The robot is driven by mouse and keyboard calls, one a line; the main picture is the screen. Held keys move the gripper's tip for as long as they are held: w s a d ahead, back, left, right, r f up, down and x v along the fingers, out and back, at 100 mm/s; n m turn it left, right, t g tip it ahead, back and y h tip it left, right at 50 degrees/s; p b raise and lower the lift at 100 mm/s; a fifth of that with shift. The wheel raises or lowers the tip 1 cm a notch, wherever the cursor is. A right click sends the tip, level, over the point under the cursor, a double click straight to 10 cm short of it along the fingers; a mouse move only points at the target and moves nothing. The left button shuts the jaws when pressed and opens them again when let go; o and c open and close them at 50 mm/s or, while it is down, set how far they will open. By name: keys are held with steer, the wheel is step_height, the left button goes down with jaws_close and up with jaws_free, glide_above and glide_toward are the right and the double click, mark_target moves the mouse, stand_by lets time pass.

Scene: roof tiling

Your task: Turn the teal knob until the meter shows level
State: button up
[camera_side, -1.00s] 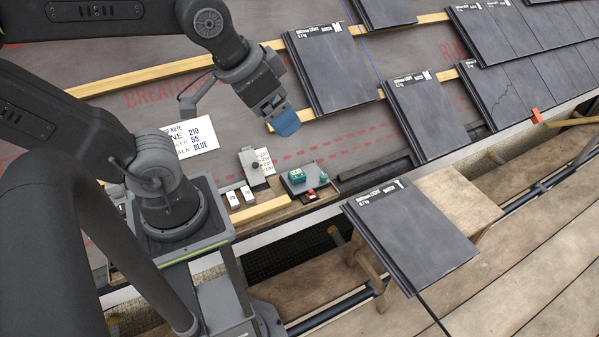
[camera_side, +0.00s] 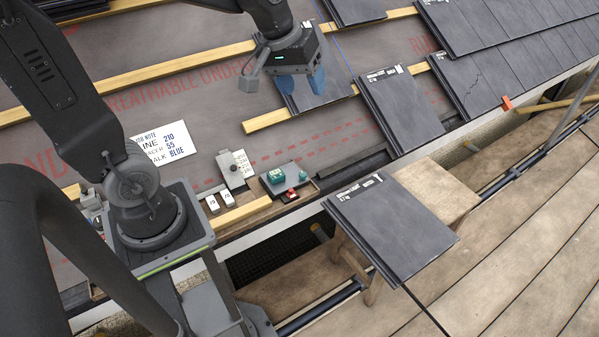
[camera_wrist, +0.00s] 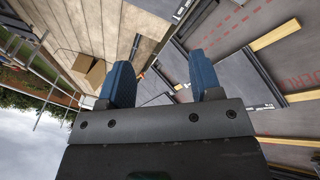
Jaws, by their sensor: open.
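A small teal knob-like piece (camera_side: 303,175) stands on a dark tray (camera_side: 268,191) near the roof's lower edge in the side view. A larger teal block (camera_side: 278,174) sits left of it, with a small red piece (camera_side: 291,194) in front. I cannot make out a meter reading at this size. My gripper (camera_side: 301,84) is open and empty, its blue fingers apart, above and beyond the tray, in front of a dark tile. Its fingers also show in the wrist view (camera_wrist: 163,78), with nothing between them; the teal pieces are not visible there.
A printed note (camera_side: 166,145) lies on the grey membrane (camera_side: 200,75). A grey gauge-like plate (camera_side: 235,168) and two white blocks stand left of the tray. A loose tile (camera_side: 390,228) rests on a wooden stand (camera_side: 440,185). Wooden battens (camera_side: 95,88) cross the roof.

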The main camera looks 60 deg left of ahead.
steer(key=w+a+f+n, duration=0.6)
steer(key=w+a+f, duration=0.1)
steer(key=w, duration=0.2)
steer(key=n+g+h, duration=0.1)
steer(key=n+h, duration=0.1)
steer(key=n, duration=0.8)
glide_above(302, 173)
steer(key=s, duration=0.1)
step_height(302, 173, down, 22)
steer(key=s+a+f+n, duration=0.3)
steer(key=a+f+n, duration=0.1)
steer(key=f, duration=0.7)
steer(key=x, duration=1.3)
steer(key=shift+w+d, duration=0.25)
steer(key=shift+d, duration=0.1)
steer(key=shift+c, duration=0.2)
steer(key=c, duration=0.9)
